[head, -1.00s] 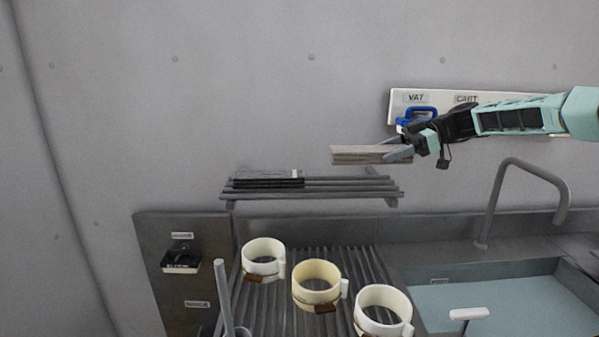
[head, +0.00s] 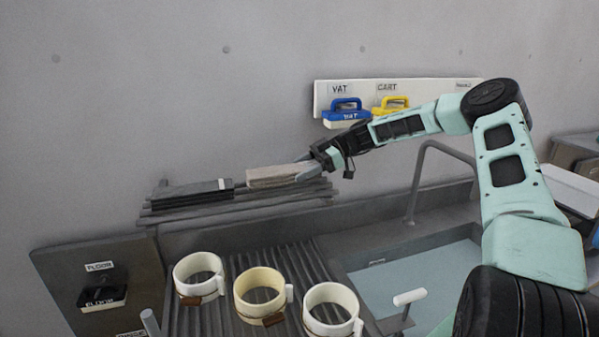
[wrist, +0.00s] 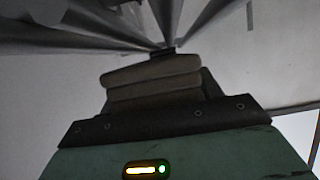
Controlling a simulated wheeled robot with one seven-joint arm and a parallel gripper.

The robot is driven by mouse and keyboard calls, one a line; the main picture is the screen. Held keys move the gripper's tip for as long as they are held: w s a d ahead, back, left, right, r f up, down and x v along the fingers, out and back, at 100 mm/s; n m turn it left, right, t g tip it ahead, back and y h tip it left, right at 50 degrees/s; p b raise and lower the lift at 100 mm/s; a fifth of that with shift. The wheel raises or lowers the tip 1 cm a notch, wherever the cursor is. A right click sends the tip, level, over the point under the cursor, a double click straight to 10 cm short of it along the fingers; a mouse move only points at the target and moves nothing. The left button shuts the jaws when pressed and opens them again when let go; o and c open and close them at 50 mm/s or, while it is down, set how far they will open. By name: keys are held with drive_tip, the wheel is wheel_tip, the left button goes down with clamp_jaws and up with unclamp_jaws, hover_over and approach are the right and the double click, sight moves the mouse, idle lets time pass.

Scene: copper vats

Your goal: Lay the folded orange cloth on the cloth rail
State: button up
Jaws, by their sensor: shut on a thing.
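My gripper (head: 305,170) is shut on a folded cloth (head: 277,175), which looks beige-grey rather than orange. In the wrist view the folded layers of the cloth (wrist: 152,82) show between the jaws. The cloth rail (head: 245,208) is a wall rack of several grey bars. The held cloth is level, over the right part of the rail, very close to the bars. I cannot tell whether it touches them. A dark folded cloth (head: 192,193) with a pale tag lies on the rail's left part, just left of the held cloth.
Several cream ring-shaped vessels (head: 260,295) stand on the ribbed drainboard below. A sink (head: 420,275) with a tall tap (head: 416,185) is at the right. Blue (head: 346,112) and yellow (head: 391,105) handled tools hang on a labelled wall board behind my arm.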

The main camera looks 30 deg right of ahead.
drive_tip(key=shift+f, duration=1.1)
drive_tip(key=o, duration=1.3)
drive_tip(key=shift+c, duration=0.2)
drive_tip(key=shift+d, duration=0.15)
drive_tip(key=b+v, duration=0.5)
drive_tip(key=v, duration=0.7)
drive_tip(key=shift+b, duration=0.35)
drive_tip(key=shift+r, duration=0.1)
